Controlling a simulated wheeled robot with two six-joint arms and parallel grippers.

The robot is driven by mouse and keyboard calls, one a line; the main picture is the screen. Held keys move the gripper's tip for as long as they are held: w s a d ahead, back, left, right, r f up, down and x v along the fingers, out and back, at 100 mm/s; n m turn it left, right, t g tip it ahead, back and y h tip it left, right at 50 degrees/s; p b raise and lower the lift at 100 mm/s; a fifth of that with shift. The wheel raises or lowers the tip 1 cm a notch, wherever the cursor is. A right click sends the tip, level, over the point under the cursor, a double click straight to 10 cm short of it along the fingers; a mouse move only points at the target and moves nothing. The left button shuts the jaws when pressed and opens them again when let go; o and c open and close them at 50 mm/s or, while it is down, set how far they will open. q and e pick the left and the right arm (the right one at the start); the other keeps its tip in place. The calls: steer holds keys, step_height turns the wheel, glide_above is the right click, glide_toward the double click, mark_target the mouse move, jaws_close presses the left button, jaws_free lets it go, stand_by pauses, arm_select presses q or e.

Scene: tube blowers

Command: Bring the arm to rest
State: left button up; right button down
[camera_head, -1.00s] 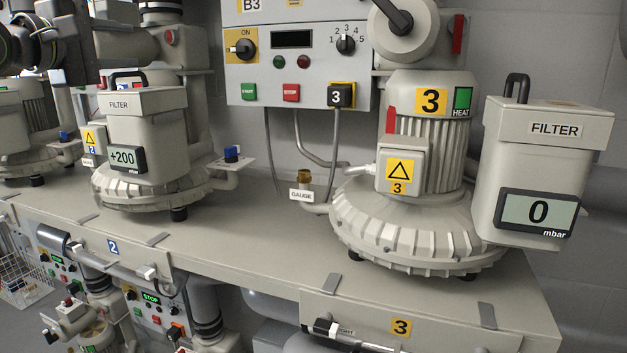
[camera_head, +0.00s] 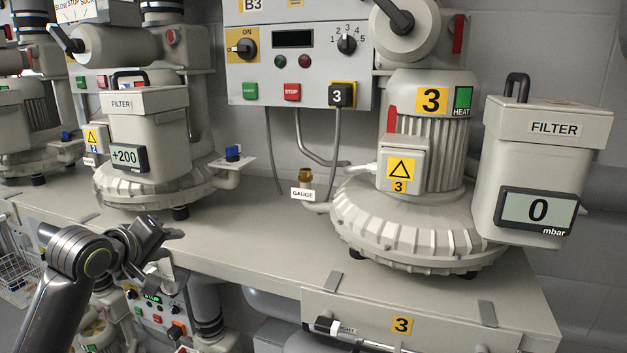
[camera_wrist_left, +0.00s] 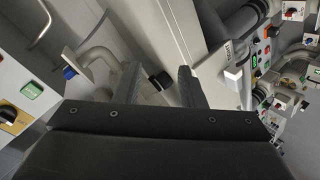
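My left arm comes in from the lower left in the head view. My left gripper (camera_head: 168,258) is in front of the bench's front edge, below the blower with the +200 display (camera_head: 124,157). In the left wrist view its two dark fingers (camera_wrist_left: 157,75) stand apart with nothing held between them. Bench and pipework show beyond the fingers. My right gripper is not in view.
Blower 3 (camera_head: 417,225) and its filter box (camera_head: 540,170), reading 0 mbar, stand on the bench (camera_head: 270,245). A control panel (camera_head: 300,75) hangs behind. A wire basket (camera_head: 20,265) and lower equipment (camera_head: 165,318) are near the arm.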

arm_select(q)
steer(key=s+f+m+g+y, duration=0.1)
steer(key=s+f+m+g, duration=0.1)
steer(key=s+f, duration=0.9)
steer(key=s+f+m+g+y, duration=0.1)
steer(key=s+f+m+g, duration=0.15)
steer(key=s+f, duration=0.8)
steer(key=s+a+f+m+g+y, duration=0.1)
steer(key=s+f, duration=0.3)
steer(key=s, duration=0.3)
steer(key=s+f+m+g+y, duration=0.1)
steer(key=s+f+g, duration=0.1)
steer(key=s+f, duration=0.3)
steer(key=s+a+f+m+g, duration=0.1)
steer(key=s+f+m, duration=0.15)
steer(key=s, duration=0.55)
step_height(320, 180, down, 25)
steer(key=a+n+g+b, duration=0.1)
steer(key=g, duration=0.1)
steer(key=s+d+f+b, duration=0.1)
steer(key=s+f, duration=1.3)
steer(key=f, duration=0.3)
steer(key=shift+s+f+g, duration=0.35)
steer(key=shift+s, duration=0.05)
steer(key=shift+d, duration=0.1)
